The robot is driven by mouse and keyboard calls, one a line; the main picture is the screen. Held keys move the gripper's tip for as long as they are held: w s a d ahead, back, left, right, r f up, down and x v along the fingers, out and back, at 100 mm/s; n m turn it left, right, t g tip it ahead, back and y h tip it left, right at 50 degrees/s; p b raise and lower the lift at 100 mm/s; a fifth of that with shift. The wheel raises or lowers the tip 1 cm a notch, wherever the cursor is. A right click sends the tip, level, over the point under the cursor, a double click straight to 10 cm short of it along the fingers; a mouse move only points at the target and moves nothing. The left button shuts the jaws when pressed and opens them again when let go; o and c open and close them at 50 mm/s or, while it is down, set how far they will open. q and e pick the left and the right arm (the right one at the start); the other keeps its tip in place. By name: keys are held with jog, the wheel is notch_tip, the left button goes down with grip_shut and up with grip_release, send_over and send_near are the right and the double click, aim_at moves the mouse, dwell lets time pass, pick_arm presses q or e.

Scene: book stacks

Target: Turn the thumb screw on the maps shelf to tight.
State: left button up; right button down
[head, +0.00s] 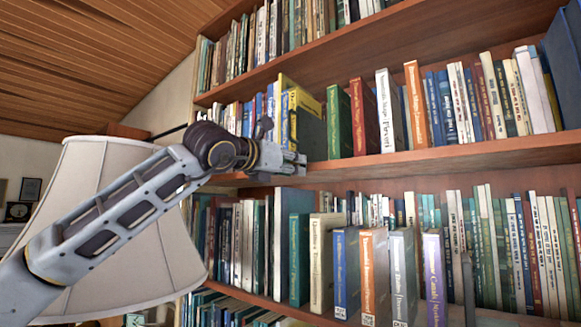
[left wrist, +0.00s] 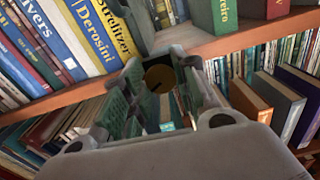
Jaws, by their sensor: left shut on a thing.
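The thumb screw (left wrist: 160,78) shows in the left wrist view as a round brass-coloured knob with a dark surround, at the shelf's front edge. My left gripper (left wrist: 160,92) is shut on it, with one finger on each side. In the head view my left gripper (head: 294,163) reaches in from the left to the front edge of the middle shelf (head: 440,158), which I take for the maps shelf; no label for it is readable. The screw is hidden behind the gripper there. How far it is turned I cannot tell. My right gripper is not in view.
Several upright books, among them a green one (head: 339,122) and a white one (head: 390,110), stand above the gripper. More books (head: 322,262) fill the shelf below. A pale lampshade (head: 110,250) stands at the left, behind my arm.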

pick_arm(q)
jog(key=shift+d+f+m+p, duration=0.1)
jog(key=shift+m+p, duration=0.05)
jog(key=shift+m, duration=3.6)
jog(key=shift+f+m+p, duration=0.1)
jog(key=shift+m+p, duration=0.1)
jog(key=shift+m, duration=3.5)
jog(key=shift+d+f+m+p, duration=0.1)
jog(key=shift+m+p, duration=0.05)
jog(key=shift+m, duration=3.6)
jog(key=shift+f, duration=0.1)
jog(key=o, duration=1)
jog(key=shift+s, duration=0.1)
